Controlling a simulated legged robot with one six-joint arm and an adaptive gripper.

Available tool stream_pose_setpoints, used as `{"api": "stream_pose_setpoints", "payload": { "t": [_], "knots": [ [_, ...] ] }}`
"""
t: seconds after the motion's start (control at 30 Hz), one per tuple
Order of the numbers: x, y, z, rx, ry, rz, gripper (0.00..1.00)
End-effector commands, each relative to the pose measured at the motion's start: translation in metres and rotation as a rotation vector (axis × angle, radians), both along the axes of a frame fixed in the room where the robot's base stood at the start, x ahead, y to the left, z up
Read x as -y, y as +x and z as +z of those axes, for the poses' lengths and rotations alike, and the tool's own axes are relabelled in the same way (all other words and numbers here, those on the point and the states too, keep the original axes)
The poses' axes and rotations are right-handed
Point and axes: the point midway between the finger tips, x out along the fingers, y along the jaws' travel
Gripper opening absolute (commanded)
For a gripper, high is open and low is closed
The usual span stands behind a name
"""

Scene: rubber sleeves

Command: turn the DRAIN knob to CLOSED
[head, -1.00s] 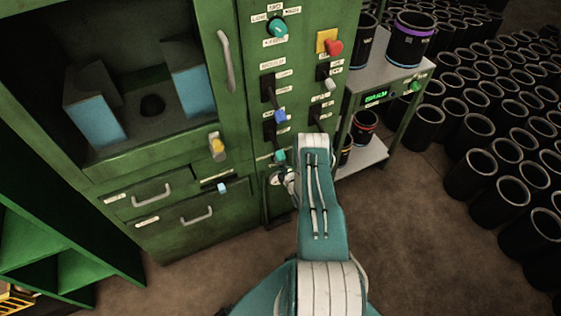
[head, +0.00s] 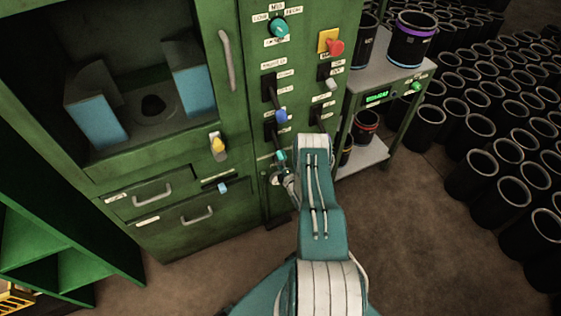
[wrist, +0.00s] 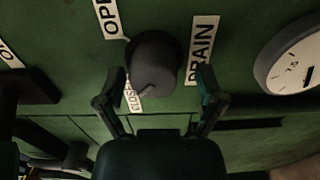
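The DRAIN knob (wrist: 153,65) is a grey round knob on the green panel in the wrist view. A DRAIN label (wrist: 201,50) is to its right, an OPEN label (wrist: 108,18) to its upper left, and a CLOSED label (wrist: 133,97), partly hidden, at its lower left. My gripper (wrist: 161,76) is open, with one finger on each side of the knob and gaps visible. In the head view, my gripper (head: 281,174) is low at the panel and the knob cannot be made out.
A white-faced gauge (wrist: 292,62) is right of the knob in the wrist view. In the head view, a blue-tipped lever (head: 281,115) sits higher on the panel. A shelf cart (head: 390,75) with black sleeves stands to the right.

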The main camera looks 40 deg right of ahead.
Motion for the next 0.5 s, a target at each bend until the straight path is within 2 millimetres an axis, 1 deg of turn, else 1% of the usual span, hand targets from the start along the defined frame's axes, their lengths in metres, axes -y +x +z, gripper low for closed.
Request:
{"api": "stream_pose_setpoints", "payload": {
  "t": [0.33, 0.43, 0.5],
  "knots": [
    [0.003, -0.001, 0.002, 0.006, -0.001, -0.006, 0.93],
    [0.003, -0.009, 0.002, 0.006, -0.001, -0.008, 0.93],
    [0.000, -0.019, 0.002, 0.004, 0.001, -0.008, 0.93]
  ]
}}
